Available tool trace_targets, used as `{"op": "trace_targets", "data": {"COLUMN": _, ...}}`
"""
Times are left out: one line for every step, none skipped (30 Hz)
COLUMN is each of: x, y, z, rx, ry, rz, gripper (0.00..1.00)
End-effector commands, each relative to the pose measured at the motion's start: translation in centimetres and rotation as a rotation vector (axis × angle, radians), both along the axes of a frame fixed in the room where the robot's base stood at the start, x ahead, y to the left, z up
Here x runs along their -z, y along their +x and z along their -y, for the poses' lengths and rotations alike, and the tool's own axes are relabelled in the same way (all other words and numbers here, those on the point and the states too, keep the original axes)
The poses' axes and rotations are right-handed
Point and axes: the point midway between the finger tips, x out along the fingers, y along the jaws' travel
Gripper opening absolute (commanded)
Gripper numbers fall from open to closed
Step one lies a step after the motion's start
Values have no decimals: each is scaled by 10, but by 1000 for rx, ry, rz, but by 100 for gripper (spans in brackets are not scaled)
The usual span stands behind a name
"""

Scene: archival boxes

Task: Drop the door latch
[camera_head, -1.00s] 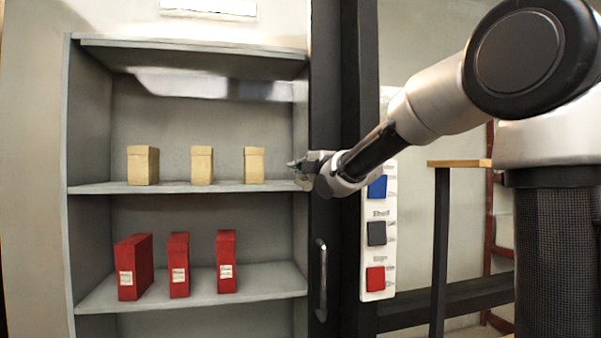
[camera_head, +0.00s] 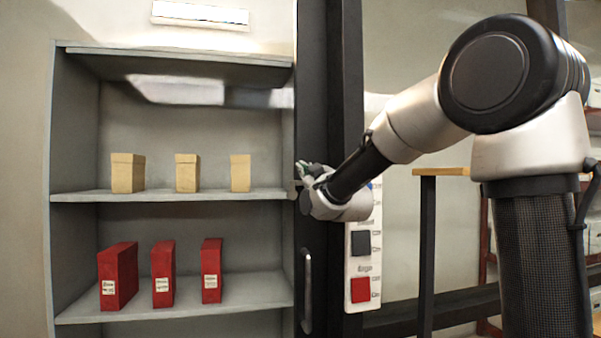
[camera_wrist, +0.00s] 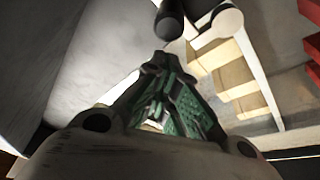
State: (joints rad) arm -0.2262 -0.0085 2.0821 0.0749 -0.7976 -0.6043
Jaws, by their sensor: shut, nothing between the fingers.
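My gripper (camera_head: 303,174) is shut and empty, in front of the black upright (camera_head: 310,110) at the cabinet's right edge, about level with the middle shelf. A small grey knob-like part (camera_head: 294,188), possibly the latch, shows just left of the fingers. In the wrist view my closed green-padded fingers (camera_wrist: 163,62) point at a dark round-ended peg (camera_wrist: 168,22) with a pale rounded piece (camera_wrist: 226,20) beside it. This may be the latch, and a small gap seems to separate it from the fingertips. Contact cannot be told in the head view. A vertical bar handle (camera_head: 307,290) is lower down.
The open cabinet holds tan boxes (camera_head: 128,173) on the middle shelf (camera_head: 170,196) and red boxes (camera_head: 118,276) below. A wooden ledge (camera_head: 440,172) stands further right.

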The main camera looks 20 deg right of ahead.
Motion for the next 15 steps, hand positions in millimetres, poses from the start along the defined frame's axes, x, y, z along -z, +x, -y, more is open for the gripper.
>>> {"op": "trace_targets", "data": {"x": 1, "y": 0, "z": 3, "rx": 1, "ry": 31, "rz": -2, "gripper": 0}}
{"op": "trace_targets", "data": {"x": 2, "y": 0, "z": 4, "rx": 1, "ry": 49, "rz": -2, "gripper": 0}}
{"op": "trace_targets", "data": {"x": 2, "y": 0, "z": 6, "rx": 1, "ry": 74, "rz": -1, "gripper": 0}}
{"op": "trace_targets", "data": {"x": 3, "y": 0, "z": 7, "rx": 1, "ry": 91, "rz": -1, "gripper": 0}}
{"op": "trace_targets", "data": {"x": 3, "y": 0, "z": 8, "rx": 1, "ry": 107, "rz": -2, "gripper": 0}}
{"op": "trace_targets", "data": {"x": 4, "y": 0, "z": 9, "rx": 1, "ry": 127, "rz": -2, "gripper": 0}}
{"op": "trace_targets", "data": {"x": 4, "y": 0, "z": 10, "rx": 1, "ry": 140, "rz": -2, "gripper": 0}}
{"op": "trace_targets", "data": {"x": 5, "y": 0, "z": 11, "rx": 0, "ry": 153, "rz": -2, "gripper": 0}}
{"op": "trace_targets", "data": {"x": 5, "y": 0, "z": 12, "rx": 1, "ry": 169, "rz": -2, "gripper": 0}}
{"op": "trace_targets", "data": {"x": 6, "y": 0, "z": 13, "rx": 1, "ry": 178, "rz": -2, "gripper": 0}}
{"op": "trace_targets", "data": {"x": 6, "y": 0, "z": 13, "rx": 2, "ry": 187, "rz": 0, "gripper": 0}}
{"op": "trace_targets", "data": {"x": 6, "y": 0, "z": 14, "rx": 1, "ry": 198, "rz": -1, "gripper": 0}}
{"op": "trace_targets", "data": {"x": 6, "y": 0, "z": 14, "rx": 1, "ry": 205, "rz": -1, "gripper": 0}}
{"op": "trace_targets", "data": {"x": 6, "y": 0, "z": 15, "rx": 1, "ry": 210, "rz": -1, "gripper": 0}}
{"op": "trace_targets", "data": {"x": 7, "y": 0, "z": 15, "rx": 1, "ry": 215, "rz": -1, "gripper": 0}}
